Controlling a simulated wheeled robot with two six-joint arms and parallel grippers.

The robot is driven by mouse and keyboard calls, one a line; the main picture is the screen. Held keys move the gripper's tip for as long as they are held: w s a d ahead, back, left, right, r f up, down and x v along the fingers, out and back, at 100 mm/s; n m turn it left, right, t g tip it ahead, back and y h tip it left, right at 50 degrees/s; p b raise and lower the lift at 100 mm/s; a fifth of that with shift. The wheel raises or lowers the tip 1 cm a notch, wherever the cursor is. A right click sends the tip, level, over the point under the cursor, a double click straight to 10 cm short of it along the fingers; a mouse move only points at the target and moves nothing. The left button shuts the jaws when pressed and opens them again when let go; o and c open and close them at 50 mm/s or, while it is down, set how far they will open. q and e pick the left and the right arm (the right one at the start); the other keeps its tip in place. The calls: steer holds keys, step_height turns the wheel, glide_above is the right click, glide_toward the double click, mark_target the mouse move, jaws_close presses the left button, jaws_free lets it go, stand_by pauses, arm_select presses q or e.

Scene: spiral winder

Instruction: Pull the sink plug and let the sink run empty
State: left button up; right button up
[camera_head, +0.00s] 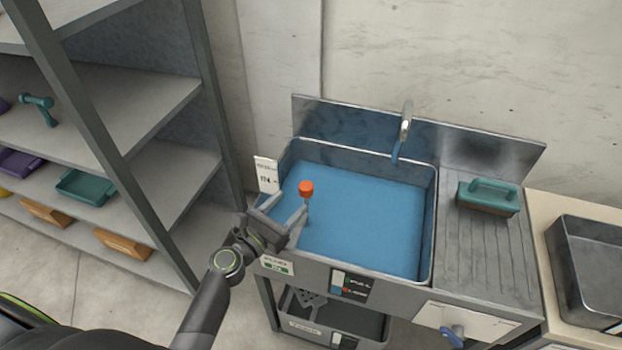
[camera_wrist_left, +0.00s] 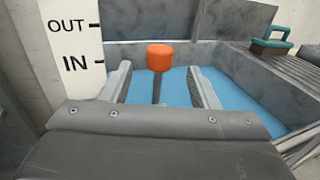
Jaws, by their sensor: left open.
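The sink (camera_head: 432,215) is a metal basin filled with blue water (camera_head: 365,225). The plug's orange knob (camera_head: 306,187) stands up above the water on a dark stem near the basin's left side. In the left wrist view the knob (camera_wrist_left: 160,56) and its stem show between the fingers, beyond the tips. My left gripper (camera_head: 290,204) is open at the basin's front left; in its wrist view the two fingers (camera_wrist_left: 157,78) are apart with the stem between them, and I cannot tell whether they touch it. The plug's lower end is hidden. My right gripper does not show.
A faucet (camera_head: 406,122) rises behind the basin. A white IN/OUT label (camera_wrist_left: 72,42) stands at its left. A teal-handled block (camera_head: 488,197) sits on the drainboard (camera_head: 480,250). A grey tray (camera_head: 590,262) lies at right; shelves (camera_head: 130,95) stand at left.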

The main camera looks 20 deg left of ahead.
mark_target(311, 182)
arm_select(q)
steer(key=x, duration=1)
jaws_close()
